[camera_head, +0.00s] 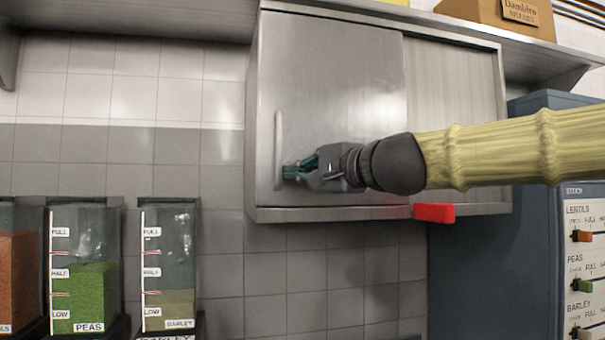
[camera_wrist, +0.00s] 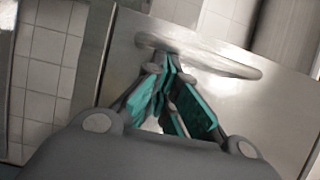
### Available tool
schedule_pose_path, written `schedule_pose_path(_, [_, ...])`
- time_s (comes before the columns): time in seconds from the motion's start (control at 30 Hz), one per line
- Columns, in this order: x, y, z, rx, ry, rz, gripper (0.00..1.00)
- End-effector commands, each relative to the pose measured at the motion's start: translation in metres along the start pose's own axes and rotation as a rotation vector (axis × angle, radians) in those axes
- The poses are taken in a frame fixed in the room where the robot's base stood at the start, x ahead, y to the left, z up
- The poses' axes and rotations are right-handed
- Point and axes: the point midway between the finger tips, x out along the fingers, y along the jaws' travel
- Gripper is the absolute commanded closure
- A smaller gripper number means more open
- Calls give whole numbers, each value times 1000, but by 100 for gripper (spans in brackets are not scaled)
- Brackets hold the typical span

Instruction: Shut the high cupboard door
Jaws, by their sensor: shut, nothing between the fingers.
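The high cupboard (camera_head: 460,200) is a steel wall cabinet below a shelf. Its door (camera_head: 335,75) is a flat steel panel over the left part of the front, with a vertical bar handle (camera_head: 279,150) near its left edge. The right part of the front shows a paler, streaked surface. My gripper (camera_head: 290,172) is shut and empty, with its teal-padded fingertips just right of the handle's lower half. In the wrist view the fingertips (camera_wrist: 172,85) are close to the handle (camera_wrist: 200,58); I cannot tell whether they touch it or the door.
A red block (camera_head: 434,213) is at the cupboard's bottom edge. Dispensers of peas (camera_head: 85,290) and barley (camera_head: 168,300) stand at lower left. A blue-grey cabinet (camera_head: 490,270) with a stock board (camera_head: 584,250) is at right. A cardboard box (camera_head: 480,12) sits on the shelf above.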

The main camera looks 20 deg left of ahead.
Motion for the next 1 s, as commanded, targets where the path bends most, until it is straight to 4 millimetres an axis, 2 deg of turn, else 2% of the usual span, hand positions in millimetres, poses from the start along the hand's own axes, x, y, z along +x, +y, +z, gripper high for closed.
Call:
schedule_pose_path(0.13, [-4,0,-9,0,0,0,100])
schedule_pose_path(0.33, [-19,0,-37,3,6,-2,100])
schedule_pose_path(0.7, [-83,2,-32,0,1,-2,100])
schedule_pose_path(1.0, [-112,0,-32,1,1,-1,100])
